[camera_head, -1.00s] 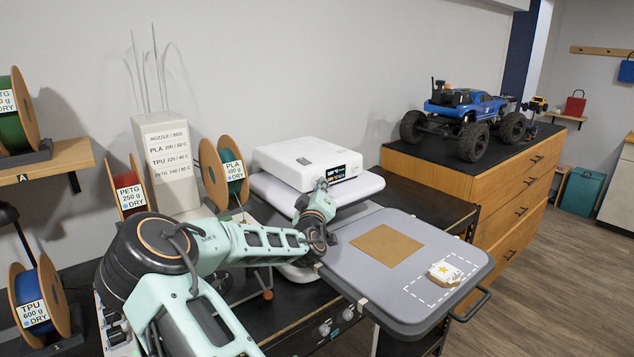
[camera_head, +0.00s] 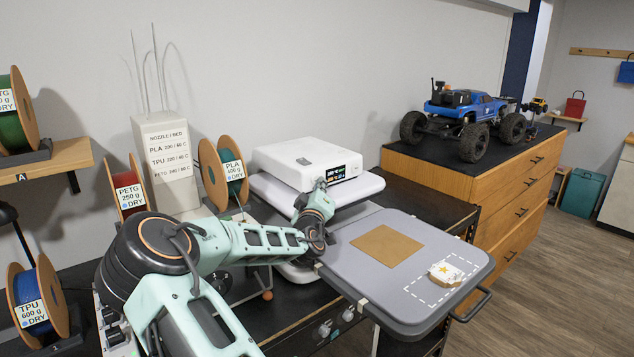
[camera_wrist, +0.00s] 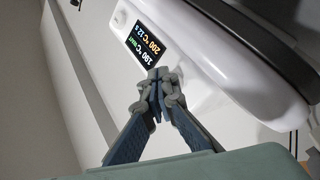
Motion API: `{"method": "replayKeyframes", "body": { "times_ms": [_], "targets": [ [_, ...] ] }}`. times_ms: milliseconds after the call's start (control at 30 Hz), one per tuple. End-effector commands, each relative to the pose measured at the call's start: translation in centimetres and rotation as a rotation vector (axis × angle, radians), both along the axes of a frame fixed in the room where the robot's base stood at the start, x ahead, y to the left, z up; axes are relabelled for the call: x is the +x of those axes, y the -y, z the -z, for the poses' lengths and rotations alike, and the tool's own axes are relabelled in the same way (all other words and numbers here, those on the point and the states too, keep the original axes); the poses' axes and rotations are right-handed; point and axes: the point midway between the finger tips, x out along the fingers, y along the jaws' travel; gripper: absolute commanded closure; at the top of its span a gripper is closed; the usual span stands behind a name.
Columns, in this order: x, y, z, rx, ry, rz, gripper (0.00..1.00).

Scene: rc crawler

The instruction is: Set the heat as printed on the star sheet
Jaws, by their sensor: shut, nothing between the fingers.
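The white heat press (camera_head: 300,160) has a small dark display (camera_head: 337,173) on its front. In the head view my gripper (camera_head: 321,186) is just below the display.
The grey pulled-out plate (camera_head: 400,290) carries a brown square sheet (camera_head: 387,245) and has a dark handle (camera_head: 471,305). Filament spools stand at left, by a white box with a printed temperature list (camera_head: 168,155). A blue truck (camera_head: 463,115) sits on the wooden cabinet.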

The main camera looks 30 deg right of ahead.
Motion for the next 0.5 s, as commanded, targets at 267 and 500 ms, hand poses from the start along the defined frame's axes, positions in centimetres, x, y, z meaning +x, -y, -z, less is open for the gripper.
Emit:
{"method": "replayKeyframes", "body": {
  "times_ms": [267, 500],
  "targets": [
    [-1.3, 0.0, 0.0, 0.001, 0.001, 0.000, 1.00],
    [-1.4, 0.0, 0.0, 0.000, 0.000, -0.001, 1.00]
  ]
}}
